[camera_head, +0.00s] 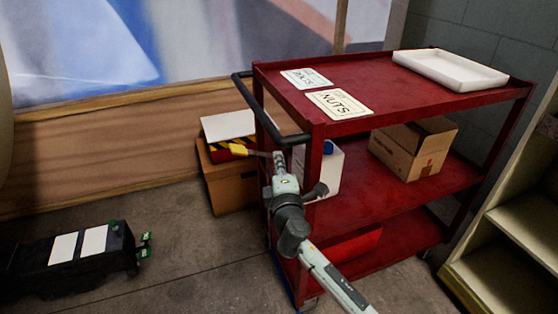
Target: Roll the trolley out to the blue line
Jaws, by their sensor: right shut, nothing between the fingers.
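The red three-shelf trolley (400,93) stands upright on the concrete floor, right of centre. Its black push handle (254,108) is on its left end. My right gripper (279,158) is shut and empty, just below the near end of the handle; I cannot tell whether it touches the trolley. My right arm crosses in front of the lower shelves. A narrow blue strip (282,279) shows low at the trolley's near left corner; I cannot tell whether it is the blue line. My left gripper is not in view.
The trolley carries a white tray (450,70), a NUTS card (338,104), another card (306,78) and a cardboard box (412,149). Another box (231,187) stands left of it. A beige shelf unit (515,235) is close right. A black device (75,255) lies left on the floor.

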